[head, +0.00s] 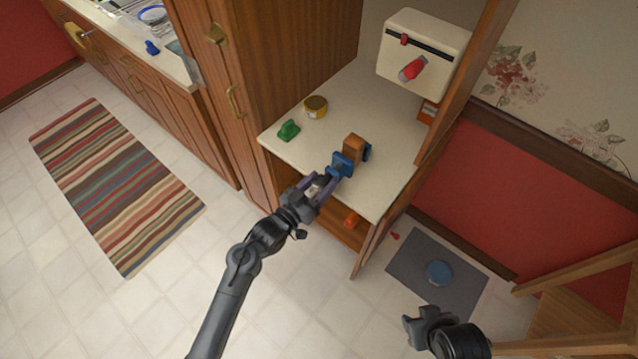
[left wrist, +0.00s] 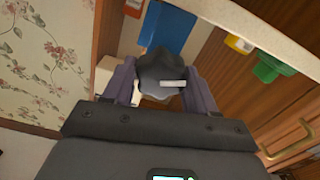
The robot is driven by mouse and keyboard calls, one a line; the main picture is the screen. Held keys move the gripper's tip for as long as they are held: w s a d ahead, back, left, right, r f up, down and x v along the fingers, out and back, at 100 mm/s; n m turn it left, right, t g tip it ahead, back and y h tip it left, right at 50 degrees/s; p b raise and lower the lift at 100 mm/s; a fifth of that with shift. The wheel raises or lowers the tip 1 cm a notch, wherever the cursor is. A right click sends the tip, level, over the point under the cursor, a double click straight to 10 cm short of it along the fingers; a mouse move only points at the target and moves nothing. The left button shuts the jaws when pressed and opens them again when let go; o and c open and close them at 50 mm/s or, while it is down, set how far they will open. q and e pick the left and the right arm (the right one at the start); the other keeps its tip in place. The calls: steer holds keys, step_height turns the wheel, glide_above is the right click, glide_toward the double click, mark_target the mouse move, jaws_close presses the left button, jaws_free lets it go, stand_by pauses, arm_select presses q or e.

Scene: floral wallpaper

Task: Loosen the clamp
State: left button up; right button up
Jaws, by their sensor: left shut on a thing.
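The blue clamp (head: 342,164) stands on the cream shelf of the open cabinet, set against an orange-brown wooden block (head: 353,144). Part of the blue also shows beyond the block. My left gripper (head: 318,187) reaches in from the front and is shut on the clamp's knob. In the left wrist view the dark grey lobed knob (left wrist: 160,72), with a pale bar on it, sits between both fingers, and the flat blue clamp body (left wrist: 168,27) is behind it. My right gripper (head: 412,328) hangs low at the bottom right, away from the clamp; its jaw opening is unclear.
A green object (head: 288,130) and a yellow tin (head: 315,107) stand on the shelf (head: 375,107) left of the clamp. A white box with a red handle (head: 413,70) is at the back. An open cabinet door (head: 378,235) edges the right side.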

arm_select(q)
steer(key=n+p, duration=0.3)
steer(key=n, duration=0.1)
steer(key=shift+r, duration=0.2)
steer(key=n+p, duration=0.3)
steer(key=n, duration=0.2)
steer(key=shift+w+a+f, duration=0.1)
steer(key=n+p, duration=0.2)
steer(key=n, duration=0.3)
steer(key=shift+f+n+p, duration=0.1)
steer(key=shift+n+p, duration=0.25)
steer(key=shift+n, duration=0.05)
steer(key=n+p, duration=0.1)
steer(key=n, duration=0.2)
steer(key=shift+f, duration=0.1)
steer(key=shift+f+n+p, duration=0.15)
steer(key=shift+n+p, duration=0.2)
steer(key=shift+n, duration=0.95)
steer(key=shift+a+f, duration=0.1)
steer(key=o, duration=1)
